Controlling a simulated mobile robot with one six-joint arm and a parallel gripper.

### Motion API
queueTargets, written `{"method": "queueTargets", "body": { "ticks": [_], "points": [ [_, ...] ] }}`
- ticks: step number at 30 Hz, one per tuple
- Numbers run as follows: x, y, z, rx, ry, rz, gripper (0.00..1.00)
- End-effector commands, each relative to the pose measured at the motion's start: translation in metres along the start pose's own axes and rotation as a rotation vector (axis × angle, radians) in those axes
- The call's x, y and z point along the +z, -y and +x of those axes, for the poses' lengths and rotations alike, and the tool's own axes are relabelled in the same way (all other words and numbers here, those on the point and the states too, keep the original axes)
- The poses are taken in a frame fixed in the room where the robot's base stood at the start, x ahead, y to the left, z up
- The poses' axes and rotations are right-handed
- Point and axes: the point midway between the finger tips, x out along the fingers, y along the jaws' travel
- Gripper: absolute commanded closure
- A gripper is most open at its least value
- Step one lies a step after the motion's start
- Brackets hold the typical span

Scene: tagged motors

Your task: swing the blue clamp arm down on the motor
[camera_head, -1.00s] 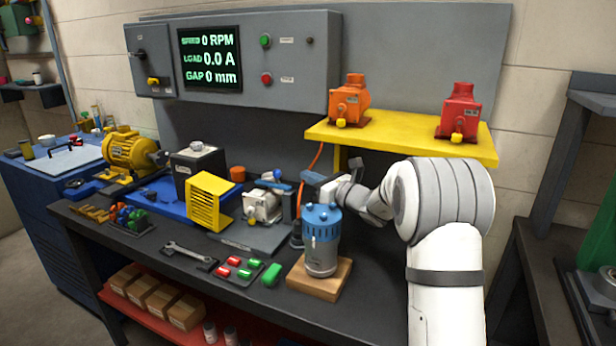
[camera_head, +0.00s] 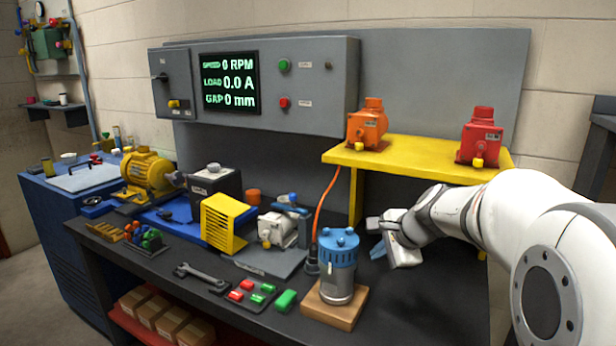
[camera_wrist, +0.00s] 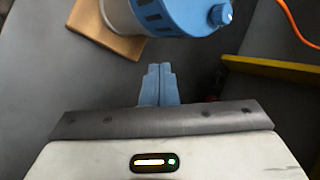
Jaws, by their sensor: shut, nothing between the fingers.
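A pale grey motor (camera_head: 277,231) sits on a grey plate at the middle of the bench. The blue clamp arm (camera_head: 289,208) lies across just above its top, roughly level, with a blue knob on it. I cannot tell whether it touches the motor. My gripper (camera_head: 378,249) is to the right of the motor, beyond a blue-topped pump (camera_head: 338,265) that stands between them. Its blue fingers also show in the wrist view (camera_wrist: 158,84), shut together and empty, pointing at bare bench. The clamp and the motor are out of the wrist view.
The pump stands on a wooden block (camera_head: 318,311) close left of my gripper. A yellow shelf (camera_head: 425,166) carrying an orange and a red unit is above and behind. An orange cable (camera_head: 324,205) hangs behind the pump. A yellow guard (camera_head: 222,225) is left of the motor.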

Motion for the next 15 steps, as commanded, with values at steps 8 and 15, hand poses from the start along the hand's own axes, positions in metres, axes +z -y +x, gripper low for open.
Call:
{"method": "queueTargets", "body": {
  "ticks": [8,15],
  "points": [
    [0.068,-0.11,-0.083,0.277,0.015,-0.752,1.0],
    [0.081,-0.19,-0.127,0.477,0.07,-1.223,1.0]
  ]
}}
